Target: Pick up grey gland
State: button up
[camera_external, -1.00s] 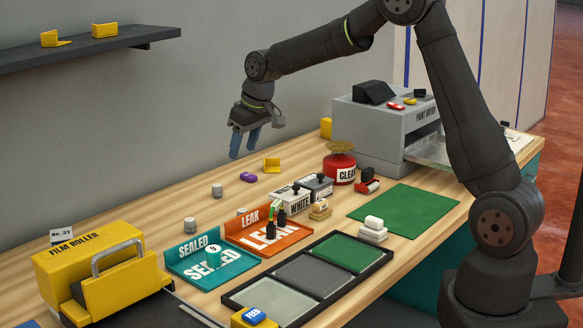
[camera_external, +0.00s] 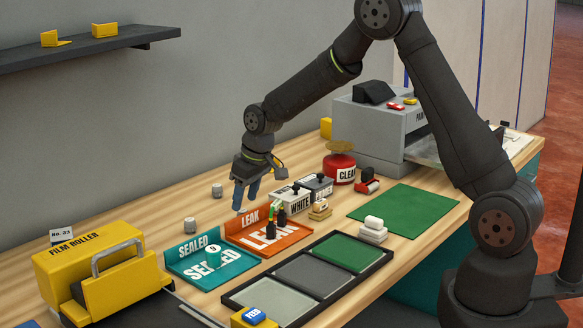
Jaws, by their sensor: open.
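Two small grey cylindrical pieces stand on the wooden bench: one grey piece (camera_external: 217,190) farther back, and another grey piece (camera_external: 190,226) nearer the teal SEALED tray. Both look like glands, and I cannot tell them apart by kind. My gripper (camera_external: 244,203) points down with its blue fingers open, above the bench, to the right of the farther grey piece and behind the LEAK tray. It appears apart from both pieces. I see nothing between the fingers.
The orange LEAK tray (camera_external: 290,240) holds dark bottles. The WHITE box (camera_external: 299,206) stands just right of my gripper. A yellow film roller (camera_external: 90,262) is at left. Bare bench lies around the grey pieces.

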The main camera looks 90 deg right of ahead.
aim_at(243, 210)
jog(key=shift+d+x, duration=0.15)
jog(key=shift+x, duration=1.2)
jog(key=shift+d+x, duration=0.2)
jog(key=shift+x, duration=1.1)
jog(key=shift+s, duration=0.15)
jog(key=shift+c, duration=0.2)
jog(key=c, duration=1)
